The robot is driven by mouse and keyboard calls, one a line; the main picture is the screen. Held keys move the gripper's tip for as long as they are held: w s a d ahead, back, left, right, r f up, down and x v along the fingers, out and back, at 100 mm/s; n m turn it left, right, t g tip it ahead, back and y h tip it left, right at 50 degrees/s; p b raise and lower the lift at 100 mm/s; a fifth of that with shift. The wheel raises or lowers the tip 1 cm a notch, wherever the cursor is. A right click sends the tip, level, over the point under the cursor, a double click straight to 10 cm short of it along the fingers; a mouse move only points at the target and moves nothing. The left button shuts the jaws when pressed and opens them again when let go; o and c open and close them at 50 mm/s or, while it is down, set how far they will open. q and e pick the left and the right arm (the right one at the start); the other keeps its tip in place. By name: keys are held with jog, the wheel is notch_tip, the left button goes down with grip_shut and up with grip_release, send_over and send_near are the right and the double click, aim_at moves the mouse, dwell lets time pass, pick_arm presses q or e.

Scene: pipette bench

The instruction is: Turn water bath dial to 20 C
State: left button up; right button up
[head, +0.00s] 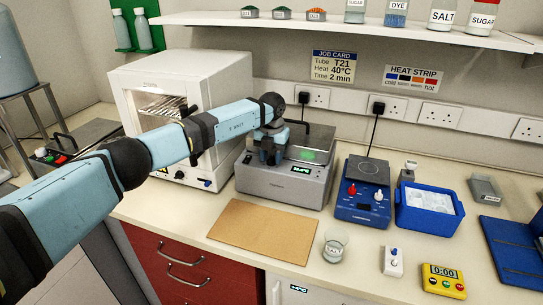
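The water bath (280,190) is a grey metal box with a lid and handle, standing against the back wall right of the white oven. A green-lit display (301,169) shows on its front, too small to read. My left gripper (268,156) points down at the bath's left front part, and its fingers overlap the housing there. I cannot make out the dial; the gripper may cover it. Whether the fingers touch anything, or are open or shut, is too small to tell. My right gripper is not in view.
A white oven (135,85) stands left of the bath, close under my arm. A blue hot plate (362,209) and a blue tub (425,222) stand to the right. A shelf (330,23) runs above.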

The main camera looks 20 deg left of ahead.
aim_at(272, 158)
pick_arm(q)
notch_tip(272, 158, up, 14)
jog(key=b, duration=0.1)
dwell(0.5)
jog(key=shift+f, duration=0.15)
